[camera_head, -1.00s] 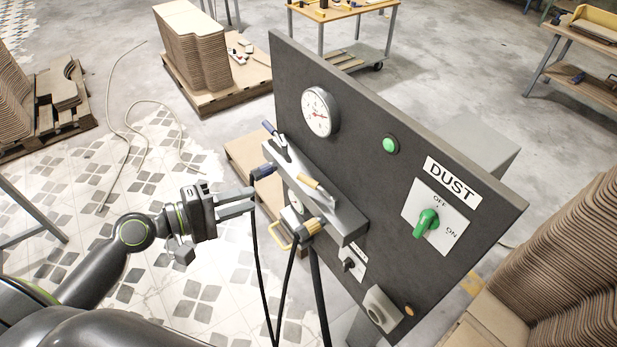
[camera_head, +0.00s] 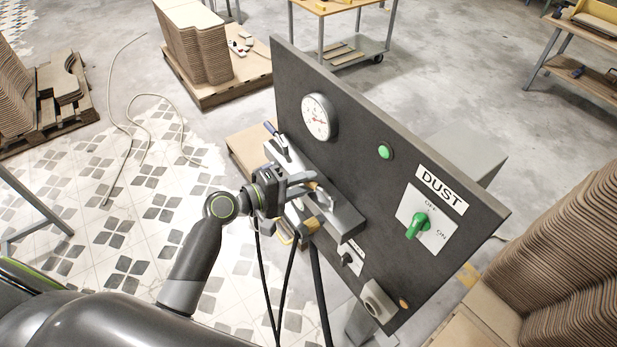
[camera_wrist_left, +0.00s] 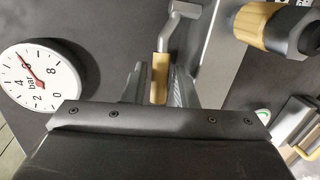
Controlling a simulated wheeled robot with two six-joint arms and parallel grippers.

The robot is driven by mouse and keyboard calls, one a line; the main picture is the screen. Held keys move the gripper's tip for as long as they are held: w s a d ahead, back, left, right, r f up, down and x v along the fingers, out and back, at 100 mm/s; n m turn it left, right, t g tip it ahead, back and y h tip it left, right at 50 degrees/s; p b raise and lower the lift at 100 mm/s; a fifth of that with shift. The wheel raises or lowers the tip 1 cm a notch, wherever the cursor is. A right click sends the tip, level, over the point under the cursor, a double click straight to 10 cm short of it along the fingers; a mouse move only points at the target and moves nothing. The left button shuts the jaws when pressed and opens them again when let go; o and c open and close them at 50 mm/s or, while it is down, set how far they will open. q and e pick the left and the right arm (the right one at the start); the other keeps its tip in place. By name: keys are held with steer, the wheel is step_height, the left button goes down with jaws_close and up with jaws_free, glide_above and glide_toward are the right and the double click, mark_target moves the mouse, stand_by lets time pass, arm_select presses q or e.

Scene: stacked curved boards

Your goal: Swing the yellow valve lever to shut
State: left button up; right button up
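The yellow valve lever (camera_head: 312,186) sits on the grey manifold box on the front of the dark panel, partly hidden by my gripper. In the left wrist view its yellow grip (camera_wrist_left: 160,78) hangs from a bent grey metal arm and lies between my two fingers. My left gripper (camera_head: 301,185) is at the lever, fingers on either side of the grip; it also shows in the left wrist view (camera_wrist_left: 159,88). The fingers look open, with narrow gaps; contact is not clear. My right gripper is not in view.
A blue-handled lever (camera_head: 271,129) stands on the manifold (camera_head: 346,218), left of the yellow one. A yellow-collared hose fitting (camera_head: 309,226) and black hoses hang below. A pressure gauge (camera_head: 318,117) and a green DUST switch (camera_head: 416,226) are on the panel (camera_head: 350,120).

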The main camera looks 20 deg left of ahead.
arm_select(q)
steer(key=shift+w+d+f, duration=0.15)
steer(key=shift+w+d, duration=0.3)
jaws_close()
